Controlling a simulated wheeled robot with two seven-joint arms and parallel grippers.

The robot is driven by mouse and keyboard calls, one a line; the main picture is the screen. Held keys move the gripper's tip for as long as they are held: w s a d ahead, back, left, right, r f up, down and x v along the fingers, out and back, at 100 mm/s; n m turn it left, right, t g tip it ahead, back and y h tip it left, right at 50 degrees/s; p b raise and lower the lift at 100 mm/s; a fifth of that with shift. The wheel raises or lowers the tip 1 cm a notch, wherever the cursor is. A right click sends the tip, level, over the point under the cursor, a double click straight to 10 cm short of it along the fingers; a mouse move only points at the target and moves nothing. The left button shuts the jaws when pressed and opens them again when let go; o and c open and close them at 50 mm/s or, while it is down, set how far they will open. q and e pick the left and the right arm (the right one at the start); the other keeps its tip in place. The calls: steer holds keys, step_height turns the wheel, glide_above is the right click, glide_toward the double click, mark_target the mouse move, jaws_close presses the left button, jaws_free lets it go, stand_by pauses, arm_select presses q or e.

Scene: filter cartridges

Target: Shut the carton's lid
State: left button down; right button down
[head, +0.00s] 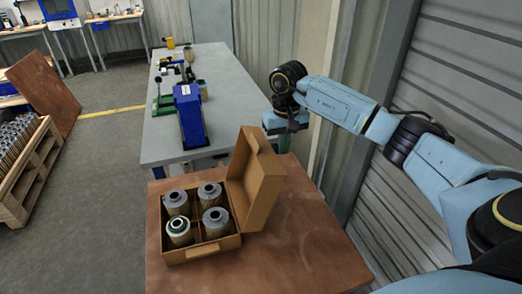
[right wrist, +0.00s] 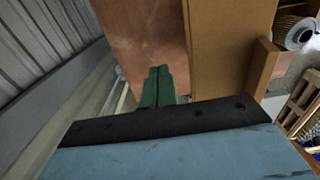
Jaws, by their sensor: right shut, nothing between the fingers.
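The brown cardboard carton (head: 203,250) sits open on the brown table. It holds several grey filter cartridges in divided compartments, one with a green and white top (head: 179,229). Its lid (head: 262,185) stands up along the carton's right side. My right gripper (head: 286,146) is above and behind the lid, near the table's far right edge. Its green fingers (right wrist: 157,86) are shut and empty in the right wrist view. There, a brown cardboard panel (right wrist: 228,50) stands just right of the fingers, with a visible gap. My left gripper is not in view.
The brown table (head: 305,250) is bare right of the carton. A grey workbench (head: 228,90) with a blue device (head: 189,112) and tools stands behind. A corrugated wall (head: 455,75) runs along the right. A wooden pallet (head: 30,175) is at left.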

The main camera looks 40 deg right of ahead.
mark_target(263, 147)
steer(key=shift+f+b, duration=0.4)
steer(key=shift+f, duration=0.3)
steer(key=shift+a, duration=0.1)
steer(key=shift+w+a+r, duration=0.1)
steer(key=shift+w+a, duration=0.15)
steer(key=shift+a, duration=0.55)
steer(key=shift+w+a+r, duration=0.1)
steer(key=shift+w+a, duration=0.15)
steer(key=shift+a, duration=0.5)
steer(key=shift+w+a+r+p, duration=0.2)
steer(key=shift+a+r+p, duration=0.2)
steer(key=shift+a, duration=0.15)
steer(key=shift+w+a+r+p, duration=0.15)
steer(key=shift+a+r+p, duration=0.1)
steer(key=shift+a+r, duration=0.25)
steer(key=shift+a+f, duration=0.1)
steer(key=shift+a, duration=0.05)
